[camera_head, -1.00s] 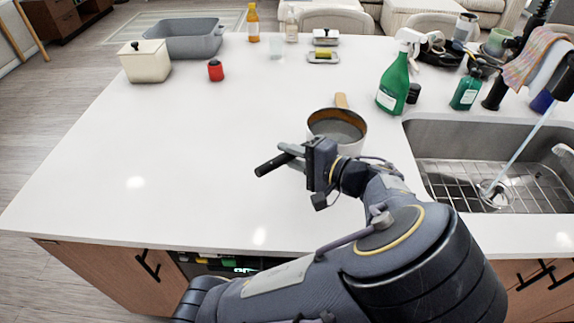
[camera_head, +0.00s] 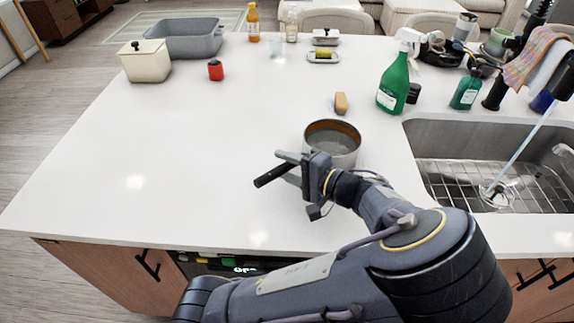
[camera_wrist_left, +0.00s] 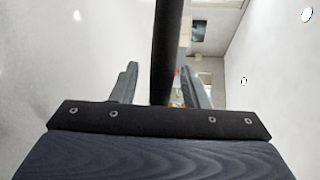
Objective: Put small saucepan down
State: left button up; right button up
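The small saucepan (camera_head: 333,158) stands upright on the white counter, left of the sink, in the head view. It is grey with a brown inner rim, and its black handle (camera_head: 272,174) points left and toward me. My left gripper (camera_head: 288,166) is at the handle, beside the pan. In the left wrist view the handle (camera_wrist_left: 168,45) runs between the two spread fingers (camera_wrist_left: 160,88), with a clear gap on the left finger's side. The left gripper looks open around the handle. The arm hides part of the pan's near side. My right gripper is not in view.
A small brown block (camera_head: 341,104) lies just behind the pan. A green spray bottle (camera_head: 393,86) and the sink (camera_head: 480,150) are to the right. A red jar (camera_head: 215,70), a cream canister (camera_head: 145,62) and a grey basin (camera_head: 185,38) stand far left.

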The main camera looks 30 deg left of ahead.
pick_arm(q)
jog(key=shift+r, duration=0.25)
jog(key=d+r+b, duration=0.1)
jog(key=d, duration=1.1)
jog(key=shift+s+r, duration=0.2)
jog(key=shift+r, duration=0.2)
